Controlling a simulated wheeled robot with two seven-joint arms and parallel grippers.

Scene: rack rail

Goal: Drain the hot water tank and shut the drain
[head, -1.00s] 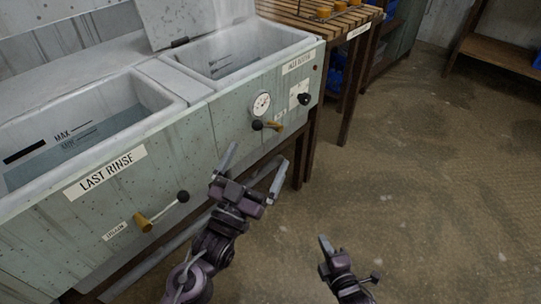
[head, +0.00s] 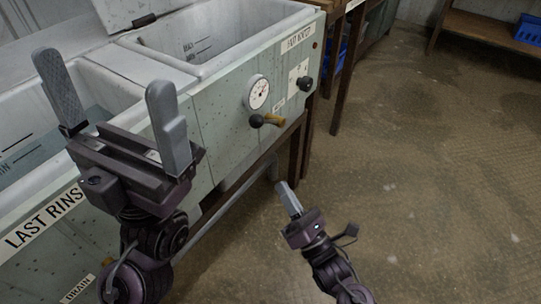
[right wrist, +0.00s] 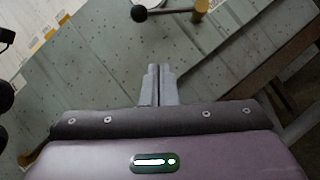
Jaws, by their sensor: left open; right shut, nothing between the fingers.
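The right-hand tank (head: 225,50) has pale walls with level marks; I cannot make out water in it. My left gripper (head: 106,75) is open and empty before the LAST RINSE tank. My right gripper (head: 285,188) is shut and empty, below the lever and apart from it.
The LAST RINSE tank (head: 108,82) on the left holds bluish water, with a DRAIN label (head: 77,289) low on its front. A raised lid (head: 150,8) stands behind the tanks. A blue crate (head: 530,28) sits on a far-right shelf. The floor at right is clear.

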